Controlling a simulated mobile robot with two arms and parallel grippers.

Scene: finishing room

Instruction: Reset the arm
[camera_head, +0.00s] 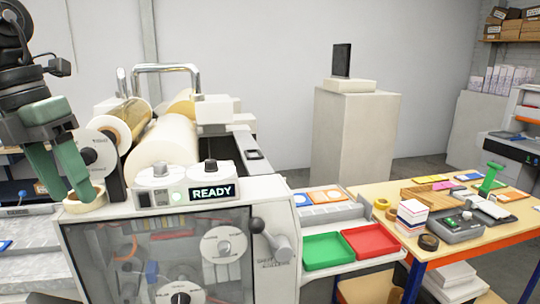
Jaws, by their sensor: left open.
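My left arm (18,65) comes in at the far left edge of the head view. Its gripper (68,196) has green fingers and points down, with the fingers apart. It shows in front of the left end of a laminating machine (270,190), close to a cream ring-shaped roll (90,201). I cannot tell whether the fingers touch that roll. I see nothing clearly held between them. My right gripper is not in view.
The machine carries large film rolls (165,145) and a lit READY display (212,192). Green (327,251) and red (370,240) trays sit to its right. A wooden table (470,225) holds several small items. A pale pedestal (352,135) stands behind.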

